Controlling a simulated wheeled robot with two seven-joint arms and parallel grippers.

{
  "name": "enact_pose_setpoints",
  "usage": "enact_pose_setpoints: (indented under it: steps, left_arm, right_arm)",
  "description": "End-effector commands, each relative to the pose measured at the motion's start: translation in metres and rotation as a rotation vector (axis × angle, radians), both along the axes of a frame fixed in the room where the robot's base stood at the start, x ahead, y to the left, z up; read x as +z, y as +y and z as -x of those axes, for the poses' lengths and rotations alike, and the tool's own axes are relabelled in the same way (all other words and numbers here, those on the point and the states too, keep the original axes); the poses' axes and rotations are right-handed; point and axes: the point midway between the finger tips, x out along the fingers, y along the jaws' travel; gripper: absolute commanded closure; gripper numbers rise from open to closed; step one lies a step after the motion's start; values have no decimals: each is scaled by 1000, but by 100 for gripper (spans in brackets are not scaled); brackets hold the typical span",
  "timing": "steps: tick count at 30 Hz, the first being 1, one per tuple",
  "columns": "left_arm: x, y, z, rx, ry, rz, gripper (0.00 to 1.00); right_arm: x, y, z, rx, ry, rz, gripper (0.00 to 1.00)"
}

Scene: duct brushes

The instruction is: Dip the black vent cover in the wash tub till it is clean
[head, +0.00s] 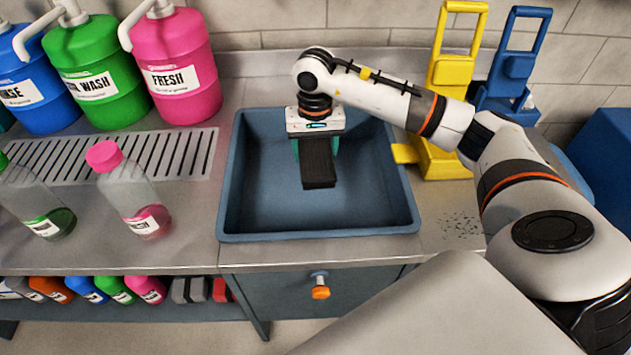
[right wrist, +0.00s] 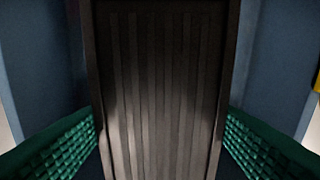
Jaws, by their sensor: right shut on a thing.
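The black vent cover (head: 319,163) is a dark slatted panel held in my right gripper (head: 317,150). In the right wrist view the vent cover (right wrist: 160,90) fills the middle, with the green textured finger pads (right wrist: 160,140) on both sides of it. My right gripper points down and is shut on the cover. The wash tub (head: 230,190) is a blue-grey rectangular basin set in the counter. The cover hangs inside the tub's outline, toward its back middle. I cannot tell whether it touches the tub's floor. No water is clearly visible. My left gripper is not in view.
Pink FRESH (head: 175,65), green (head: 95,75) and blue (head: 35,85) pump jugs stand back left. Two clear bottles (head: 130,195) (head: 35,205) stand on the counter left of the tub. Yellow (head: 450,75) and blue (head: 510,75) stands are behind my right arm. An orange knob (head: 320,292) is below.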

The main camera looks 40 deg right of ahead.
Motion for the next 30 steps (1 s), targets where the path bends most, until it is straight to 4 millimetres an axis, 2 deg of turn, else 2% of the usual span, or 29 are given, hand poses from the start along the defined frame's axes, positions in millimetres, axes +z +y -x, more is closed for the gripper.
enact_pose_setpoints:
  steps: [5,17,30]
  left_arm:
    - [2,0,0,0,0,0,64]
    - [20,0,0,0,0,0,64]
    - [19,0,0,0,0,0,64]
  right_arm:
    - [4,0,0,0,-2,0,55]
    - [40,0,-1,0,-2,0,55]
    - [41,0,0,0,-1,0,55]
